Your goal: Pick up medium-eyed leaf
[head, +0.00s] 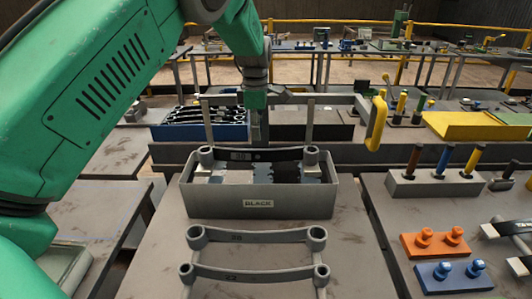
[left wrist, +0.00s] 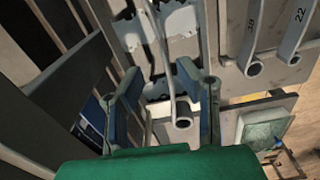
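Three grey leaves with rolled eyes show in the head view. One leaf (head: 258,154) lies across the top of the grey box marked BLACK (head: 262,203). Two more leaves (head: 256,237) (head: 252,273) lie on the table in front. Their eyes look close in size, so I cannot tell surely which is medium. My left gripper (head: 259,128) points down just beyond the box leaf, seen edge-on. In the left wrist view its two fingers (left wrist: 160,108) stand apart, with a leaf and its eye (left wrist: 182,122) showing between them. Contact is unclear. My right gripper is out of view.
A grey bar with a yellow handle (head: 376,120) stands behind the box. A blue bin (head: 197,130) is at the back left. On the right table are a block with handled tools (head: 437,184), an orange block (head: 435,244) and a blue block (head: 452,274).

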